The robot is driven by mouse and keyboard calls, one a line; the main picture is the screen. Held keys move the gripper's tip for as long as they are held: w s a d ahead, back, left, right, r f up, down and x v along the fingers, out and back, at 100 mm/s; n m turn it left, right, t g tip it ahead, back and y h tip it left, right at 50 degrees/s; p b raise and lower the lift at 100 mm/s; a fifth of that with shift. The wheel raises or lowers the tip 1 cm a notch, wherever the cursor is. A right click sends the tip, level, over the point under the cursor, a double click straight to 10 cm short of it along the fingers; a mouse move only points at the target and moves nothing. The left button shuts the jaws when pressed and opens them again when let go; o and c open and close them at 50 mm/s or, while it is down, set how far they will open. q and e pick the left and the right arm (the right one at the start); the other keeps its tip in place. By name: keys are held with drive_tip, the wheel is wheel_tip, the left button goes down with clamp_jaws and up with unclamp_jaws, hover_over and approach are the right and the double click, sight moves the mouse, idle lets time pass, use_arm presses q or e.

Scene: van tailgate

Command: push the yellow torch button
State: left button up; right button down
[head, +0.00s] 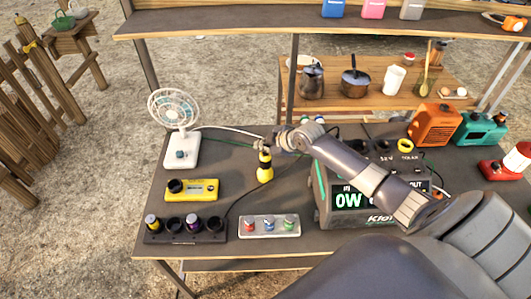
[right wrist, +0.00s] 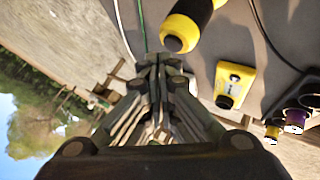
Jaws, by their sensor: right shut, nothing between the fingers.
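The yellow torch (head: 265,171) with black parts stands on the dark table, left of the power station. In the right wrist view the torch (right wrist: 196,18) shows at the top, with a dark round end. I cannot make out its button clearly. My right gripper (head: 275,143) is over the table just above and behind the torch in the head view. Its fingers (right wrist: 160,62) are shut and empty. In the wrist view they appear apart from the torch, below and left of it. My left gripper is not in view.
A white fan (head: 181,150) stands at the table's left back. A yellow device (head: 191,190), a charger block (head: 180,238) with batteries and a white button panel (head: 268,235) lie in front. The power station (head: 322,195) stands under my right arm.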

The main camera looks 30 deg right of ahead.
sight(264, 154)
drive_tip(key=shift+f, duration=0.35)
drive_tip(key=shift+f, duration=0.15)
idle(0.4)
drive_tip(key=shift+r+p, duration=0.45)
drive_tip(key=shift+r, duration=0.2)
wheel_tip(264, 154, up, 6)
drive_tip(key=p, duration=0.5)
idle(0.4)
